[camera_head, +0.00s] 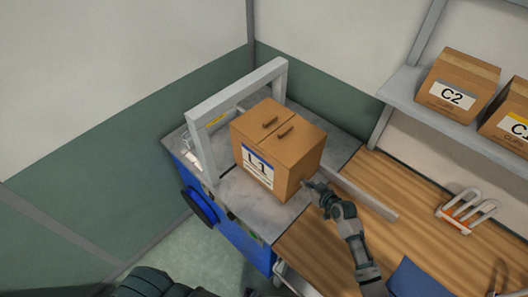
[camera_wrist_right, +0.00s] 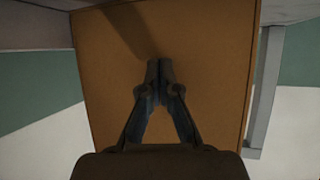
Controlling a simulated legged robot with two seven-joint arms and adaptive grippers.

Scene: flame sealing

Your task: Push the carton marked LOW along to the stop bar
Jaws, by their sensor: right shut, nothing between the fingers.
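A brown carton (camera_head: 285,148) stands upright on the grey top of a blue machine (camera_head: 238,195). Its white and blue label reads L1; I see no LOW mark. Two dark strips lie on its top. My right gripper (camera_head: 308,186) is at the carton's lower right face, with its fingers together and empty. In the right wrist view the shut fingertips (camera_wrist_right: 159,68) point at the carton face (camera_wrist_right: 205,60), touching or very close. A grey arch frame (camera_head: 203,140) stands at the carton's left and back. I cannot tell which part is the stop bar. My left gripper is not visible.
A grey rail (camera_head: 365,195) runs from the carton's right side over the wooden table (camera_head: 395,180). A white and orange rack (camera_head: 466,211) stands on the table. Carton C2 (camera_head: 458,82) and another carton (camera_head: 508,118) sit on a shelf (camera_head: 420,98) at right.

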